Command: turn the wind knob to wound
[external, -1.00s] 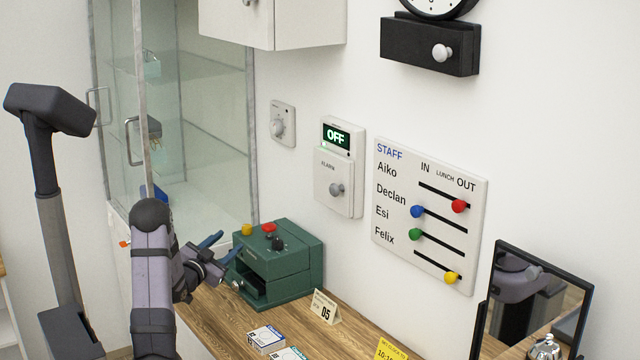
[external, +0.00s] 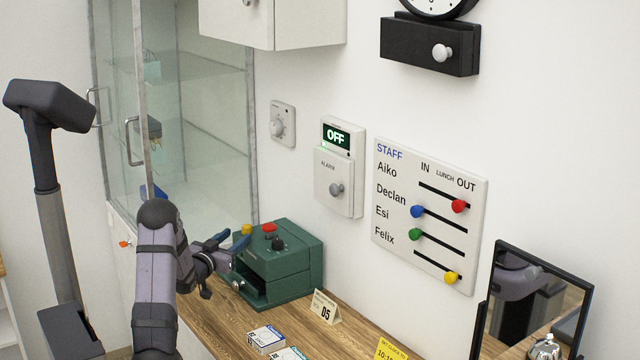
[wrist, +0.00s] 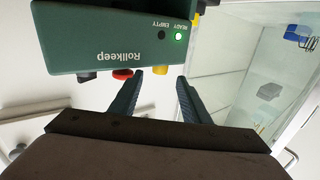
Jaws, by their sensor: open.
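A grey knob (external: 441,53) sits on the front of a black box (external: 407,42) under the wall clock (external: 437,5); no wind or wound label is readable, so I cannot tell its setting. The knob is not in the wrist view. My gripper (external: 226,249) is far below and left of it, at the left side of a green box. In the wrist view my gripper (wrist: 159,76) is open, with nothing held between its fingers. The yellow knob (wrist: 161,69) of the green box shows between the fingertips; I cannot tell whether they touch it.
An alarm panel (external: 340,185) reads OFF. A staff board (external: 430,215), a wall dial (external: 283,123) and a glass cabinet (external: 215,150) are nearby.

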